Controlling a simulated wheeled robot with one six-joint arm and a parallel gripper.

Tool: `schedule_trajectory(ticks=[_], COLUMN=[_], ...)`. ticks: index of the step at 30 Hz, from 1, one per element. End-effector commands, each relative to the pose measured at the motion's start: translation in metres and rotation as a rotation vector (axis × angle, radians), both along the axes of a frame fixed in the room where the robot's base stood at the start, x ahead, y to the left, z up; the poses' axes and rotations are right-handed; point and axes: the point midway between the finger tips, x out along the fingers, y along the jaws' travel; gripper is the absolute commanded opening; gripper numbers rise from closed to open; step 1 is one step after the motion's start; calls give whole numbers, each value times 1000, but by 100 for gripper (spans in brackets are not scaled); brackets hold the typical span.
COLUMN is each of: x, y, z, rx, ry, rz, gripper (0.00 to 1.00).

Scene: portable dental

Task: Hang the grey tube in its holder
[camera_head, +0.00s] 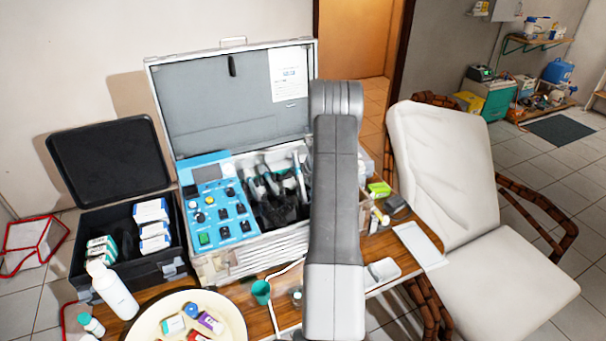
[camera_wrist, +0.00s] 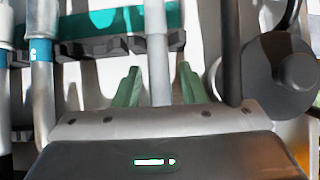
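In the wrist view, the grey tube (camera_wrist: 157,75) runs upright between the two green fingers of my gripper (camera_wrist: 158,88). The fingers are apart, with a gap on each side of the tube, so my gripper is open around it. A teal holder bar with dark lower edges (camera_wrist: 105,24) crosses behind the fingers, and the tube passes up through or in front of it; I cannot tell which. The tube's lower end is hidden by my gripper body. In the head view, my arm covers the gripper and this part of the case.
Other handpieces stand left of the tube in the wrist view (camera_wrist: 41,75), and a dark round part (camera_wrist: 280,75) is close on the right. In the head view, the open metal case (camera_head: 275,250) has a blue control panel (camera_head: 207,190). A cream tray (camera_head: 235,320) and green cup (camera_head: 261,291) are in front.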

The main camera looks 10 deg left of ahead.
Motion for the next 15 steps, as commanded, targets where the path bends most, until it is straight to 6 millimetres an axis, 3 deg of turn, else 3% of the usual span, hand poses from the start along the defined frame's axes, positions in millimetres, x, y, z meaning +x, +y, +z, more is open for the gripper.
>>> schedule_trajectory(ticks=[4,9,15], x=[0,0,0], y=[0,0,0], z=[0,0,1], rx=[0,0,0], ry=[0,0,0], rz=[0,0,0], gripper=[33,0,0])
